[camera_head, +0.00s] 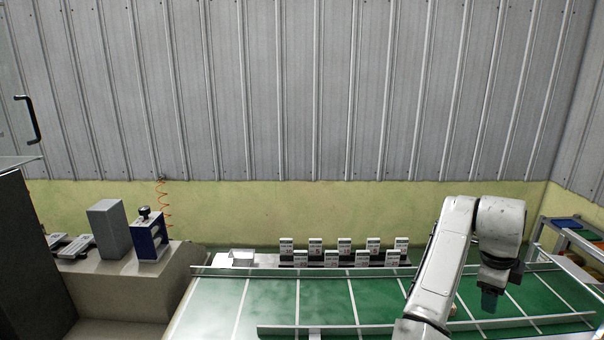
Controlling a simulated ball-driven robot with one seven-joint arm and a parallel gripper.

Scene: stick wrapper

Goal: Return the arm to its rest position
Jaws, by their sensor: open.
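My arm rises from the lower right in the head view, bends at the top and points down. My gripper (490,300) hangs at its end over the right part of the green conveyor (330,303). Its fingertips point downward and are small and dark. The gripper is open, and I see nothing held in it. It appears to be above the belt surface, but the exact height is hard to tell.
A row of several small white boxes (345,247) stands behind the conveyor rail (300,272). A blue device (148,238) and a grey block (109,229) stand on the bench at left. A rack with coloured trays (566,223) is at far right. The belt's left half is clear.

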